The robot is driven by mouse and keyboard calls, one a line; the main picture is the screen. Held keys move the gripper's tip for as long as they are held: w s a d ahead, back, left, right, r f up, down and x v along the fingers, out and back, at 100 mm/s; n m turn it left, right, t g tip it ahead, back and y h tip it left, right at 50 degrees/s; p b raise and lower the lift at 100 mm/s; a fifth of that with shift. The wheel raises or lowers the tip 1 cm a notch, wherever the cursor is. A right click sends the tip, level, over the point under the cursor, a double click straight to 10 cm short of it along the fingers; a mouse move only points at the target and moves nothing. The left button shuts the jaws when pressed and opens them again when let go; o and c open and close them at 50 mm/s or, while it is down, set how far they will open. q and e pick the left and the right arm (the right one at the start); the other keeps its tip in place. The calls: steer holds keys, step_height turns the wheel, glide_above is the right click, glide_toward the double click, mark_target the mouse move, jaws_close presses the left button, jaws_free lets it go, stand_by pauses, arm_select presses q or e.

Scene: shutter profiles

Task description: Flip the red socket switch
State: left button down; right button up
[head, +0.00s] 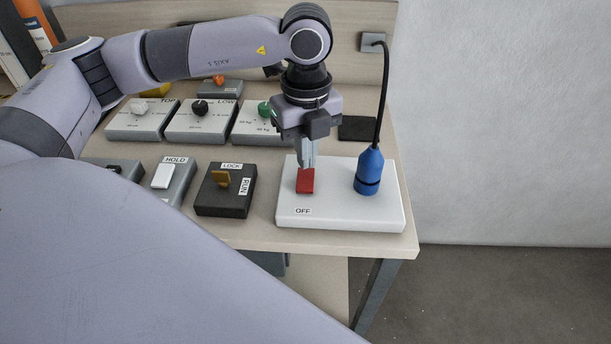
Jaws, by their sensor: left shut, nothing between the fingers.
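The red socket switch (305,186) is a small red rocker on the white socket block (340,213) at the right front of the table. An "OFF" label (303,211) lies in front of it. A blue plug (369,172) with a black cable stands upright in the block, right of the switch. My left gripper (307,166) is shut and empty, pointing down with its fingertips at the far edge of the red switch. They look in contact or very close; I cannot tell which. My right gripper is not in view.
Left of the block stand a dark LOCK/RUN box (225,203) with a brass key-like lever and a grey HOLD box (176,190). Several grey knob boxes (200,128) stand behind. The table's edge (330,243) runs close in front. The floor at right is clear.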

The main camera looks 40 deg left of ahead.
arm_select(q)
steer(key=shift+f+b, duration=0.95)
steer(key=shift+f, duration=0.15)
stand_by(0.6)
steer(key=shift+r, duration=0.1)
steer(key=shift+r+p, duration=2.35)
steer(key=shift+r, duration=1.15)
steer(key=shift+f, duration=0.1)
